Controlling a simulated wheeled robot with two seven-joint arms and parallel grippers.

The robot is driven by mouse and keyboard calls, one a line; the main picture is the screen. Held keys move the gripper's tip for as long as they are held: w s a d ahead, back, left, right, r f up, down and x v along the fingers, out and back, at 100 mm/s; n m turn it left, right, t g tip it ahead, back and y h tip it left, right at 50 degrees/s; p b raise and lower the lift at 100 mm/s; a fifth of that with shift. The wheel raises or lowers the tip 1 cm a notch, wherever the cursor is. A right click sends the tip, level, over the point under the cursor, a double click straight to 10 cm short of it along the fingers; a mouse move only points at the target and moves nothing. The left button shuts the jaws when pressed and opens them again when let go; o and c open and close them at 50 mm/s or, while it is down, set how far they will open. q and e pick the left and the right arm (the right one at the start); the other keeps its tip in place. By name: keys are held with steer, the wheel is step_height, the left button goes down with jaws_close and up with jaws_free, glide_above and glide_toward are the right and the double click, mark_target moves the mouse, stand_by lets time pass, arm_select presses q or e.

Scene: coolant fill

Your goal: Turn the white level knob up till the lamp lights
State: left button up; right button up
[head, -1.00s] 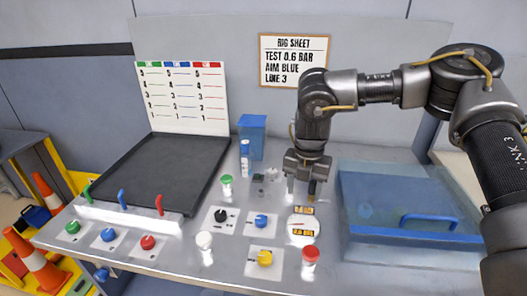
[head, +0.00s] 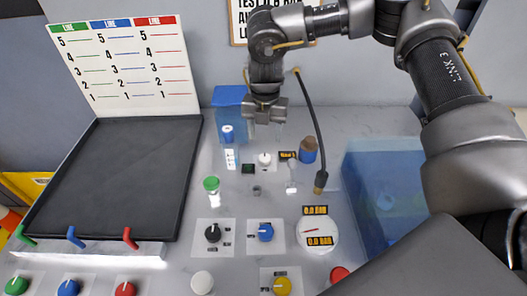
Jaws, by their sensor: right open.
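A small white knob (head: 264,159) stands on a light plate on the bench, toward the back. A small dark display or window (head: 248,169) sits just left of it, and a small grey fitting (head: 257,190) is in front. No lit lamp can be made out. My right gripper (head: 264,120) points down, empty and open, above and behind the white knob in the picture, apart from it. My left gripper is out of view.
Black (head: 213,232), blue (head: 265,232) and yellow (head: 282,286) knobs and a gauge (head: 317,235) reading 0.0 BAR lie in front. A green-capped vial (head: 211,184) stands left. A black hose (head: 313,120) hangs right of the gripper. A blue box (head: 385,200) is at right.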

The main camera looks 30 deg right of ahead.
mark_target(265, 158)
step_height(265, 158, down, 8)
steer(key=shift+f+p, duration=0.15)
steer(key=shift+p, duration=0.55)
steer(key=shift+w+f, duration=0.1)
steer(key=shift+f, duration=0.3)
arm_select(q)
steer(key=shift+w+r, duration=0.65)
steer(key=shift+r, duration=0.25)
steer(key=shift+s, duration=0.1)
arm_select(e)
steer(key=shift+c, duration=0.3)
steer(key=c, duration=0.9)
